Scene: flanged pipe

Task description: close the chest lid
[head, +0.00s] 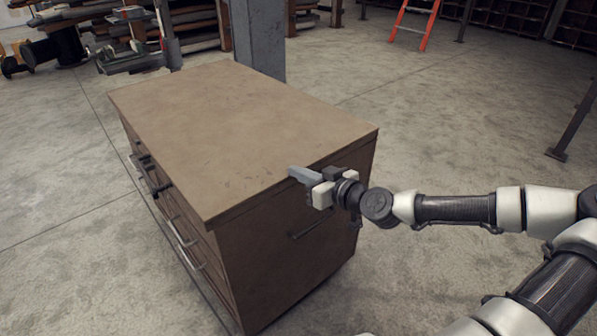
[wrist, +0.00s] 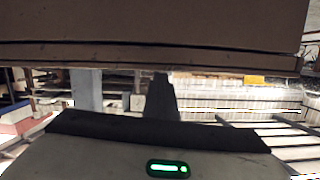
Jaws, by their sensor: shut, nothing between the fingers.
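The chest (head: 285,250) is a brown wooden box with drawer handles on its left side and a bar handle on its near right side. Its lid (head: 240,130) lies flat across the top, with a thin seam beneath its edge. I cannot tell if a small gap remains there. My gripper (head: 298,175) is shut and empty at the lid's near right edge. Whether it touches the lid is unclear. In the wrist view, the chest's brown face (wrist: 150,22) with a dark seam fills the top, and my fingers (wrist: 162,98) show below it.
A grey pillar (head: 256,35) stands just behind the chest. An orange ladder (head: 415,22) and shelving (head: 510,15) stand at the back right. Stacked boards (head: 195,25) and machinery are at the back left. The concrete floor (head: 450,130) right of the chest is clear.

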